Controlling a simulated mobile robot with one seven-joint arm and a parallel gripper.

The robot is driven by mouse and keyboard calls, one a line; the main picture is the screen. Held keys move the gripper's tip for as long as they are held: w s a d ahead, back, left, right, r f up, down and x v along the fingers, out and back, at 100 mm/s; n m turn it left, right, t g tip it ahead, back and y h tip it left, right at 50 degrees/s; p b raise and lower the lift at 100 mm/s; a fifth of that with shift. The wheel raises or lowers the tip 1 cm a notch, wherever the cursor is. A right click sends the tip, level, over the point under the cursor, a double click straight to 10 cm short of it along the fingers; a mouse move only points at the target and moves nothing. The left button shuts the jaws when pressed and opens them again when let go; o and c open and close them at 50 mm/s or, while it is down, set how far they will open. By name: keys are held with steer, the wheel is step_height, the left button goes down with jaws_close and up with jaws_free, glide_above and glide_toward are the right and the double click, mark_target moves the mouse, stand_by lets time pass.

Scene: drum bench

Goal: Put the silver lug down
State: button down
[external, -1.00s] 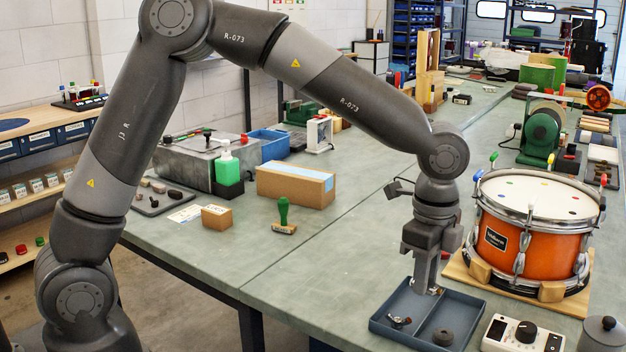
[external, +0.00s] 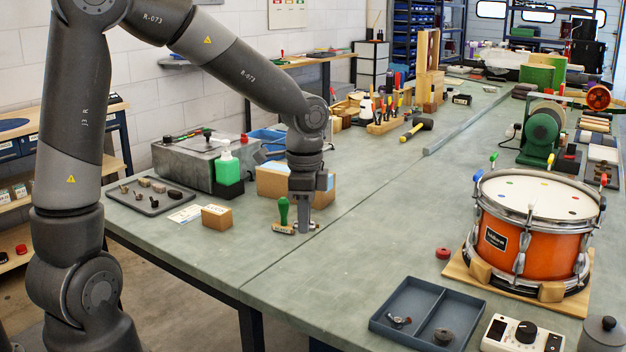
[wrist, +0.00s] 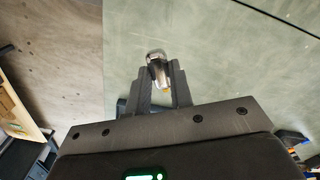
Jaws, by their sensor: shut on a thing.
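The silver lug (wrist: 156,68) is between my fingertips in the wrist view, with bare green bench top behind it. My gripper (wrist: 160,82) is shut on it. In the external view my gripper (external: 304,226) points down low over the bench (external: 265,270), just right of a green-handled stamp (external: 283,212). The lug is mostly hidden there by the fingers, and I cannot tell whether it touches the bench.
A cardboard box (external: 270,181) stands close behind my gripper. A blue two-part tray (external: 425,290) holds small metal parts at the front. A dark mat (external: 145,207) with several small parts lies left. An orange drum (external: 530,245) stands right. The bench centre is clear.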

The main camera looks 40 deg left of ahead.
steer(key=s+a+n, duration=0.3)
steer(key=a, duration=0.7)
glide_above(240, 246)
step_height(240, 246, down, 8)
steer(key=shift+w+r, duration=0.1)
steer(key=shift+r, duration=0.15)
steer(key=shift+f, duration=2)
steer(key=c, duration=1.3)
jaws_free()
steer(key=shift+f, duration=0.15)
